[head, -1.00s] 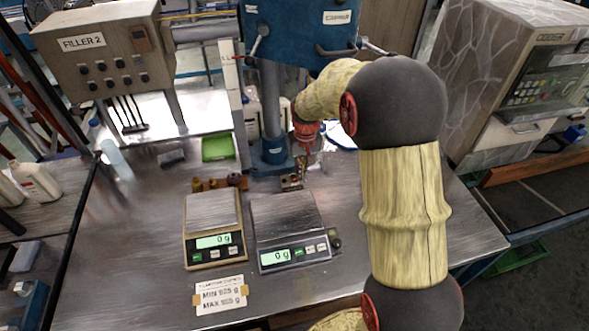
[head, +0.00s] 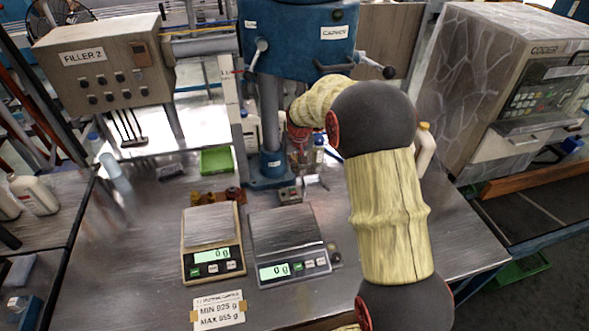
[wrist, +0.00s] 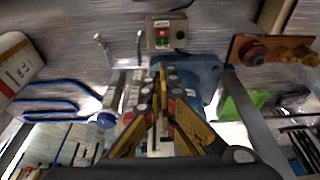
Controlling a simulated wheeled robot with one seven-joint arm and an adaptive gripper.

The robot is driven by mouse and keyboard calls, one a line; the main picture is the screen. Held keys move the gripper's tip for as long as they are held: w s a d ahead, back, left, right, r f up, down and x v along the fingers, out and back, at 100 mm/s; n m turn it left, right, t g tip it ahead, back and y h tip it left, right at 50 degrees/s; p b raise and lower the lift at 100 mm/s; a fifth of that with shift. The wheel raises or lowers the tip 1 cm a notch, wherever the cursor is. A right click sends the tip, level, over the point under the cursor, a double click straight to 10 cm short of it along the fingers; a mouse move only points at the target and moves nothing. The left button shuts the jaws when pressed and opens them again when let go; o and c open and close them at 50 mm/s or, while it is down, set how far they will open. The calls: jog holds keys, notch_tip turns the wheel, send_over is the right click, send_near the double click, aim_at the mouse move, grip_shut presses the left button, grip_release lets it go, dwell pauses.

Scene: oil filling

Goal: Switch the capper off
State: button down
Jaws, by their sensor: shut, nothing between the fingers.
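Two scales (head: 212,243) (head: 288,232) reading 0 g stand in front of the capper. Brown fittings (head: 218,196) and a green tray (head: 216,160) lie left of the base. A white bottle (head: 424,150) shows behind my arm. The coder (head: 515,90) stands right.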

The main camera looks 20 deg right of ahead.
jog(key=b, duration=0.2)
send_near(293, 188)
jog(key=x, duration=0.2)
jog(key=w+x, duration=0.1)
jog(key=x, duration=0.2)
jog(key=shift+w+d, duration=0.15)
jog(key=shift+w, duration=0.05)
jog(key=shift+f, duration=0.55)
